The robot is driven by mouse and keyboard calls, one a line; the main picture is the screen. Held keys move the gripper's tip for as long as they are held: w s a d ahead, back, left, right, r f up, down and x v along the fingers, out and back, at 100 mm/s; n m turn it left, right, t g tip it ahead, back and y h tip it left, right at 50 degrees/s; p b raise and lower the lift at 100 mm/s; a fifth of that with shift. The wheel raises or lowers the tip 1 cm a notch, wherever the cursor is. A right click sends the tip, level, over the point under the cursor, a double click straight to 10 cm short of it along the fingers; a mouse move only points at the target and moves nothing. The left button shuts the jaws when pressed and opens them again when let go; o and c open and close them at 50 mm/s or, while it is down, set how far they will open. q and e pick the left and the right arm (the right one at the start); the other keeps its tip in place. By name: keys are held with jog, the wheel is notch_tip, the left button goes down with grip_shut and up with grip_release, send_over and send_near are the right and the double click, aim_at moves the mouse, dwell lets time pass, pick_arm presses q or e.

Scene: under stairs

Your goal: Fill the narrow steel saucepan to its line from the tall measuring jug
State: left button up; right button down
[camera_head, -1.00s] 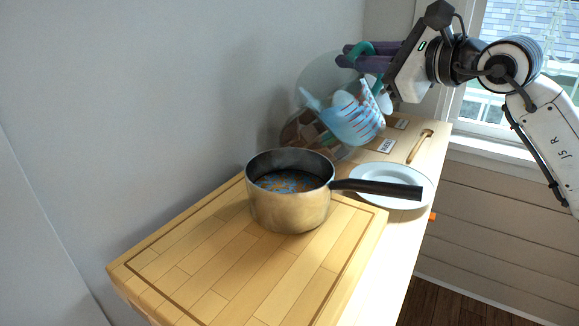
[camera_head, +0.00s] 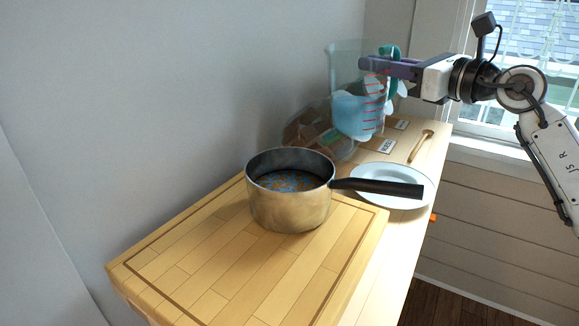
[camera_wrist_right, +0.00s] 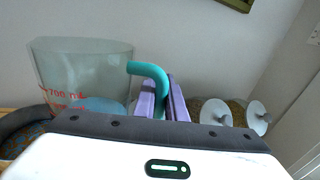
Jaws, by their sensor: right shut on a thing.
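The steel saucepan (camera_head: 288,205) stands on the wooden board, its dark handle pointing right. It holds bluish liquid with orange specks; I cannot make out a fill line. The clear measuring jug (camera_head: 345,70) with red marks is upright behind the saucepan and to its right, with blue liquid in its lower part. My right gripper (camera_head: 376,66) is shut on the jug's teal handle (camera_wrist_right: 152,72) and holds the jug up. The jug also shows in the right wrist view (camera_wrist_right: 85,65), with a red 700 mark. My left gripper is not in view.
The wooden board (camera_head: 215,270) has clear room in front of the saucepan. A white plate (camera_head: 408,172) lies under the saucepan handle's end. Labels (camera_head: 386,146), a wooden handle (camera_head: 420,146) and clear containers (camera_head: 310,128) are behind. Two jars (camera_wrist_right: 215,112) show in the right wrist view.

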jog(key=r+p, duration=0.2)
jog(key=r+m+p, duration=0.1)
jog(key=p, duration=0.1)
jog(key=shift+w+d+r, duration=0.1)
jog(key=shift+d+r, duration=0.1)
jog(key=shift+d, duration=0.05)
dwell(0.4)
dwell(0.5)
